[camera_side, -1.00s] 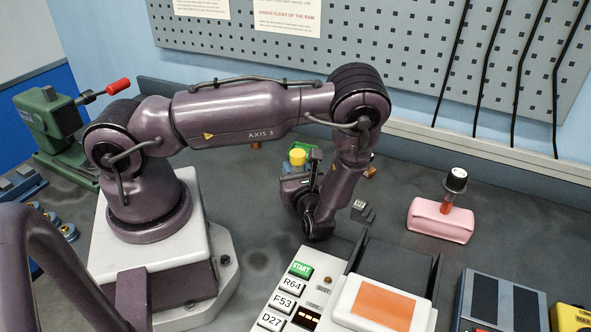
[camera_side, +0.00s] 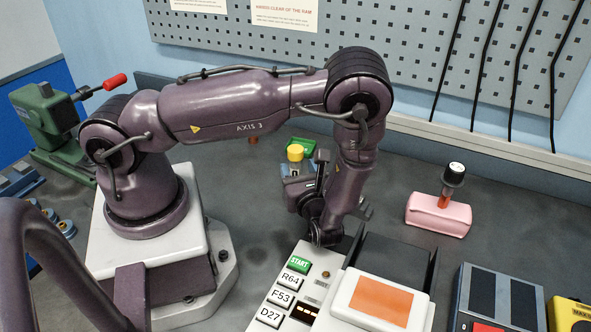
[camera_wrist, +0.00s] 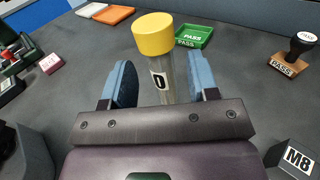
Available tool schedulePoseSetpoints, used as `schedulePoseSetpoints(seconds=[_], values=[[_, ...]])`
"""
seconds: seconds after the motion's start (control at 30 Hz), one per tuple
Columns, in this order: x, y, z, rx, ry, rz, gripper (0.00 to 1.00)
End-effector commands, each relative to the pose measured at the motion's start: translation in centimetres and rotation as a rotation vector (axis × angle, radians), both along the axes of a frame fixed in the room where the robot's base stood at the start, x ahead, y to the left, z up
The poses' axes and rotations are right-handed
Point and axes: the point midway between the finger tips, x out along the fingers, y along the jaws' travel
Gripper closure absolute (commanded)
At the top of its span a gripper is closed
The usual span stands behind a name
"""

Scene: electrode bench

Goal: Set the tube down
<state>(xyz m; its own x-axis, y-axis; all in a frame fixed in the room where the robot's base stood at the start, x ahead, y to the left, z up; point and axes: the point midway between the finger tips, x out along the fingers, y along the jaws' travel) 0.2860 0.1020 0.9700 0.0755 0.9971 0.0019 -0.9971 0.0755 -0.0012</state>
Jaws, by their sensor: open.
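The tube (camera_wrist: 160,72) is clear with a yellow cap and a label reading D. In the wrist view it looks upright, between the two blue fingers of my gripper (camera_wrist: 163,85), with a gap on each side. My gripper is open and not closed on it. The tube's lower end is hidden behind my gripper, so what it rests on cannot be seen. In the side view its yellow cap (camera_side: 295,152) shows just above my gripper (camera_side: 302,180).
A green PASS tray (camera_wrist: 196,36) lies behind the tube. In the side view, a pink block (camera_side: 438,215) and a START-button panel (camera_side: 290,290) are nearby.

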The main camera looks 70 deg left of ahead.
Motion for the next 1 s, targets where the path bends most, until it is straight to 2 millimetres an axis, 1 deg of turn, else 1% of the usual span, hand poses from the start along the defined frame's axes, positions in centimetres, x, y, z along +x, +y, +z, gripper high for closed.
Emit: schedulePoseSetpoints(seconds=[0.03, 0.1, 0.2, 0.4, 0.53, 0.67, 0.77, 1.0], values=[[0.0, -0.1, 1.1, -0.002, -0.004, -0.002, 0.46], [0.0, -0.1, 2.3, -0.003, -0.003, -0.002, 0.46], [0.0, 0.0, 3.6, -0.003, -0.002, -0.001, 0.46], [-0.1, 0.0, 5.2, -0.012, -0.01, 0.011, 0.46], [-0.4, -0.1, 6.6, -0.076, -0.081, 0.087, 0.46], [-1.5, -0.4, 9.2, -0.217, -0.228, 0.243, 0.46], [-2.6, -1.1, 11.5, -0.365, -0.373, 0.392, 0.46], [-5.1, -3.4, 16.5, -0.739, -0.73, 0.686, 0.46]])
